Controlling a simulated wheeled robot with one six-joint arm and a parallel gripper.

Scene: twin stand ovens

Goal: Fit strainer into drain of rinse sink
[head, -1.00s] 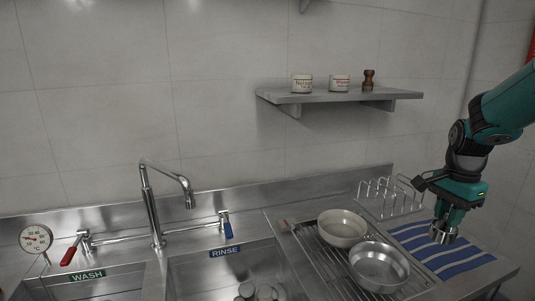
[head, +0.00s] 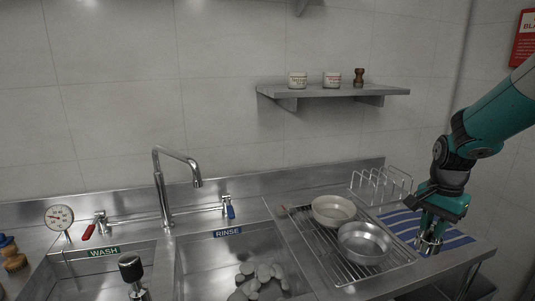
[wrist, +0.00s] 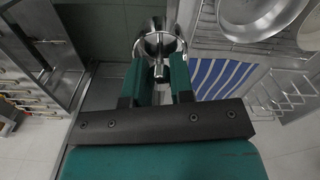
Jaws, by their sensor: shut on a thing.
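My gripper (head: 431,232) is at the right side of the counter, shut on a small shiny metal strainer (head: 428,247). In the wrist view the strainer (wrist: 172,42) hangs at the tips of the green fingers (wrist: 160,72), its round rim facing the camera and a post at its centre. The strainer is in front of the striped towel in the head view; I cannot tell whether it touches anything. The rinse sink (head: 197,266), under the blue RINSE label, is left of my gripper. Its drain is not visible.
Several grey rounded pieces (head: 262,277) lie in the rinse sink. A rack (head: 309,250) with a cream bowl (head: 333,210) and a metal bowl (head: 364,243) stands between sink and gripper. A blue striped towel (head: 457,239) lies beside it. A tall faucet (head: 163,195) rises behind the sinks.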

